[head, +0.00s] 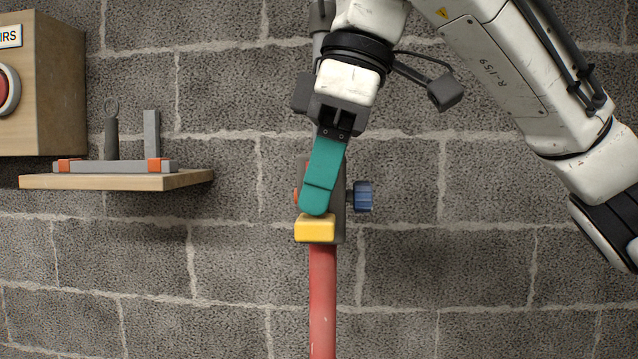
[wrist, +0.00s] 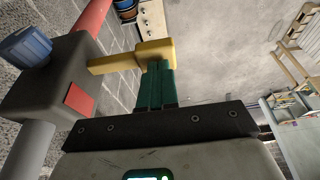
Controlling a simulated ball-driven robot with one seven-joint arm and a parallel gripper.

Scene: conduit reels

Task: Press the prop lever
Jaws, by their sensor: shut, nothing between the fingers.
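The yellow lever (head: 315,231) sticks out from a dark grey housing (head: 338,222) on an upright red pole (head: 322,300). In the wrist view the lever (wrist: 115,62) is a yellow arm with a wider end block, and the housing (wrist: 50,90) is at left. My gripper (head: 314,211), with teal fingers, is shut and empty. Its fingertips are right at the top of the lever's end block. In the wrist view my gripper (wrist: 159,66) meets the block's edge; I cannot tell whether it presses on it. The fingers hide part of the housing.
A blue knob (head: 363,196) sits on the housing's right side. A wooden shelf (head: 120,181) with a grey bracket-like piece is on the left, below a wooden box (head: 48,90) with a red button. The block wall is close behind. Space right of the pole is clear.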

